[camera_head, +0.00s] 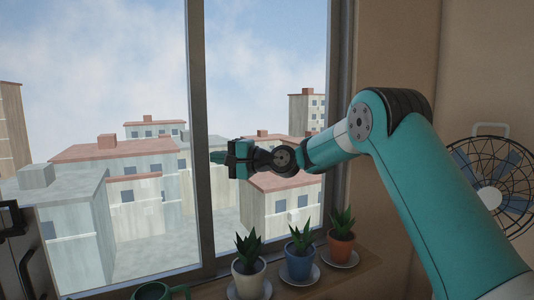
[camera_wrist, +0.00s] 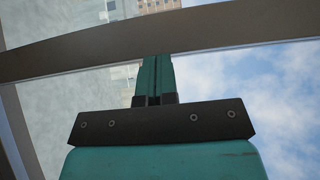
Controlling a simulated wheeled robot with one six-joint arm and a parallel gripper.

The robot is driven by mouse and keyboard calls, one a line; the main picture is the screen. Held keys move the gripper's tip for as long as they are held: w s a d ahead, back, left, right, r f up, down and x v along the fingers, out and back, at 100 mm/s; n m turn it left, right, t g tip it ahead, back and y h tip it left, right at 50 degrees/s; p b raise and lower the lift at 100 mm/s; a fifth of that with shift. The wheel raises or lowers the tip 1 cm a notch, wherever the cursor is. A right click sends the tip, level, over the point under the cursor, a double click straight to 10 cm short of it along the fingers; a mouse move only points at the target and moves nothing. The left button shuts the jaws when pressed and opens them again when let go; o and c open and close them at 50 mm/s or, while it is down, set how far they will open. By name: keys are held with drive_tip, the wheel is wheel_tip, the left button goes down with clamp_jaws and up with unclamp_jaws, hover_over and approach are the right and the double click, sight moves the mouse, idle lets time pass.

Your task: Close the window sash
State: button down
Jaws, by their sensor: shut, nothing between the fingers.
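The window sash's upright grey bar (camera_head: 200,120) stands left of centre in the head view, with city buildings and sky behind it. The same bar (camera_wrist: 60,58) crosses the upper part of the wrist view. My gripper (camera_head: 217,157) is just right of the bar at mid-height. Its fingers (camera_wrist: 153,75) are shut together and empty, pointing at the bar. The tips are at or very near the bar's edge; I cannot tell whether they touch. The right window jamb (camera_head: 339,90) stands apart from the bar, across a wide pane or opening.
Three potted plants, white (camera_head: 248,279), blue (camera_head: 300,264) and orange (camera_head: 341,247), stand on saucers on the sill below my arm. A green mug (camera_head: 150,292) is at the bottom edge. A fan (camera_head: 489,195) stands at the right. A dark object (camera_head: 28,262) is at lower left.

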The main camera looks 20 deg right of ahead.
drive_tip(key=shift+s+a, duration=0.1)
drive_tip(key=shift+a, duration=0.15)
drive_tip(key=s+d+b, duration=0.5)
drive_tip(key=s+d, duration=0.2)
drive_tip(key=d, duration=0.5)
drive_tip(key=s+a+f+n+g+h, duration=0.2)
drive_tip(key=s+a+f+n+g, duration=0.2)
drive_tip(key=s+a, duration=0.4)
drive_tip(key=s+a+f+n+g+h, duration=0.25)
drive_tip(key=s+a+n, duration=0.25)
drive_tip(key=s+a, duration=0.4)
drive_tip(key=s+d+f+n+g+h, duration=0.1)
drive_tip(key=s+f+n+g+h, duration=0.1)
drive_tip(key=s, duration=0.8)
drive_tip(key=s+d+f+n+g+h, duration=0.1)
drive_tip(key=s+f+n+g+h, duration=0.1)
drive_tip(key=s+f, duration=0.5)
drive_tip(key=s+n+g, duration=0.1)
drive_tip(key=s+n, duration=0.1)
drive_tip(key=s, duration=0.2)
drive_tip(key=shift+d+f+n+g, duration=0.2)
drive_tip(key=shift+f+n+g, duration=0.1)
drive_tip(key=shift+g, duration=0.05)
drive_tip(key=shift+w+h, duration=0.1)
drive_tip(key=shift+h, duration=0.15)
